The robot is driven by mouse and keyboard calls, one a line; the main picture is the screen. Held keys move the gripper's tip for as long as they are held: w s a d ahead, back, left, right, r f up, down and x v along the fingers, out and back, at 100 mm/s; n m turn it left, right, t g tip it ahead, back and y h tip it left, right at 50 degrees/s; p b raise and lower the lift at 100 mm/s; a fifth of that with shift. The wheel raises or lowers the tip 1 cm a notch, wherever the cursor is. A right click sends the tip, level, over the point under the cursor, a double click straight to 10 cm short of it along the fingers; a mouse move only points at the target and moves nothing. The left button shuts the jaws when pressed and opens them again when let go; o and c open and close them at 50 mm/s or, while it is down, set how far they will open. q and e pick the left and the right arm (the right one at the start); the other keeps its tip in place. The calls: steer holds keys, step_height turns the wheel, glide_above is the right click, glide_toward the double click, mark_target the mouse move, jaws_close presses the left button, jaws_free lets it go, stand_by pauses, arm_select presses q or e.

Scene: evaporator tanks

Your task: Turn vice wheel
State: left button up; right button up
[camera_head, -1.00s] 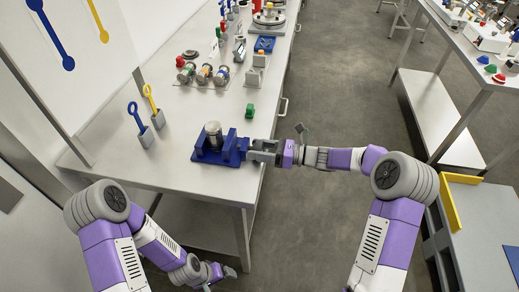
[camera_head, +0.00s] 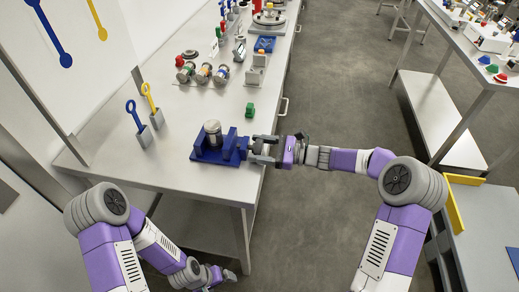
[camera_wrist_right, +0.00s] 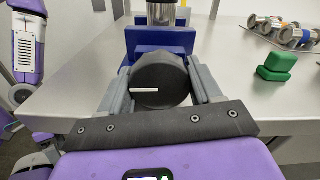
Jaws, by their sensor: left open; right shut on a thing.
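The blue vice (camera_head: 215,150) sits near the table's right edge with a metal cylinder (camera_head: 212,130) standing upright in it. The vice also shows in the right wrist view (camera_wrist_right: 160,40). The dark round vice wheel (camera_wrist_right: 160,80), with a white line across its left half, faces the right wrist camera. My right gripper (camera_wrist_right: 160,92) has a finger on each side of the wheel and is shut on it; in the head view the right gripper (camera_head: 262,148) is at the vice's right end. My left gripper (camera_head: 222,272) is open and empty, low beside the table's near end.
A green block (camera_head: 250,110) lies on the table behind the vice. Blue and yellow handled tools (camera_head: 142,118) stand in holders at the left. Several cylinders lie on a rack (camera_head: 203,74) farther back. Floor to the right of the table is clear.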

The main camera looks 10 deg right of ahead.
steer(key=o, duration=0.8)
steer(key=p+v, duration=0.1)
steer(key=v, duration=0.6)
steer(key=shift+s+d+p, duration=0.1)
steer(key=shift+d+p, duration=0.2)
steer(key=shift+p, duration=0.1)
